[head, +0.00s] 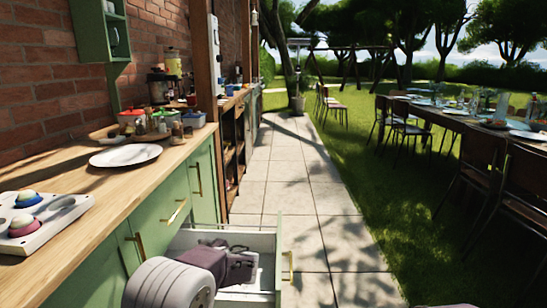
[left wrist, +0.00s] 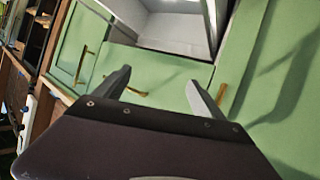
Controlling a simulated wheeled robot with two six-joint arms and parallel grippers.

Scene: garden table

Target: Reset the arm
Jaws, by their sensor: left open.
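My left arm comes in at the bottom of the head view, and its dark left gripper (head: 238,262) is over or beside the open drawer (head: 281,262); the exact depth is hard to tell. In the left wrist view the two grey fingers of the left gripper (left wrist: 157,86) are spread apart with nothing between them. Beyond them is the green cabinet front with the open, pale-lined drawer (left wrist: 182,25). My right gripper is not in view.
The wooden counter (head: 110,195) at left holds a white plate (head: 125,155), a white tray with coloured round pieces (head: 45,220), and several pots. A paved path (head: 300,180) runs ahead. A long table with chairs (head: 485,125) stands on the grass at right.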

